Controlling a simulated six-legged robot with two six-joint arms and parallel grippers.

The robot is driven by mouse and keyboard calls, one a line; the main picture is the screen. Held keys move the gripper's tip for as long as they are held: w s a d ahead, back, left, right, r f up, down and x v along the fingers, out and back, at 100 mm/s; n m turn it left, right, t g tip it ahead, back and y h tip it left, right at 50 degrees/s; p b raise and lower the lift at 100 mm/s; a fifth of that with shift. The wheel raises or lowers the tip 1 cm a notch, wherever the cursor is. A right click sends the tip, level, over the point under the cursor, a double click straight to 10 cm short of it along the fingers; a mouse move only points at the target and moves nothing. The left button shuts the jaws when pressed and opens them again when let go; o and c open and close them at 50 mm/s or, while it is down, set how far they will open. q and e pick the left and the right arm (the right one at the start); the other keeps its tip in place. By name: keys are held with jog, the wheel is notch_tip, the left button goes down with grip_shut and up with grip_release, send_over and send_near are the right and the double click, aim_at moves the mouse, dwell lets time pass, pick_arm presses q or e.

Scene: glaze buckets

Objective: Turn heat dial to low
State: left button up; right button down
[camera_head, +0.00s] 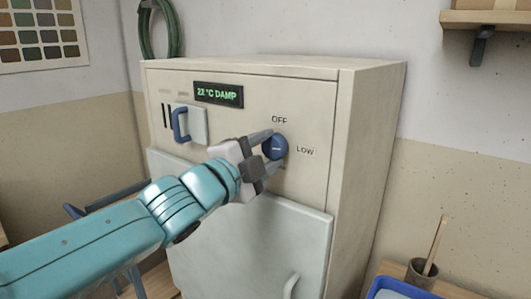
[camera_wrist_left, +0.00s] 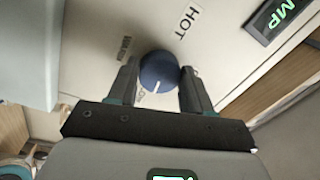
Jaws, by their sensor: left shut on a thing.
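The heat dial (camera_head: 275,147) is a round blue knob on the upper front of the cream cabinet, with a short white mark on its face. The OFF label (camera_head: 279,119) is above it and the LOW label (camera_head: 305,151) to its right. My left gripper (camera_head: 267,152) is shut on the dial, one finger on each side. In the left wrist view the dial (camera_wrist_left: 158,72) sits between the fingers, its white mark towards the gripper body. The HOT label (camera_wrist_left: 186,22) shows there; another label beside the dial is partly hidden. My right gripper is not in view.
The cabinet (camera_head: 365,150) has a lit display (camera_head: 218,95) reading 22 °C DAMP and a blue handle (camera_head: 181,124) left of the dial. A lower door (camera_head: 250,245) is below my gripper. A blue tray (camera_head: 395,289) and a cup (camera_head: 421,272) are at lower right.

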pick_arm(q)
jog(key=shift+m, duration=0.8)
jog(key=o, duration=1)
jog(key=shift+o, duration=0.2)
jog(key=shift+s+a, duration=0.35)
jog(key=shift+s, duration=0.05)
jog(key=v, duration=1.5)
jog(key=shift+a+p, duration=0.15)
jog(key=shift+p, duration=0.15)
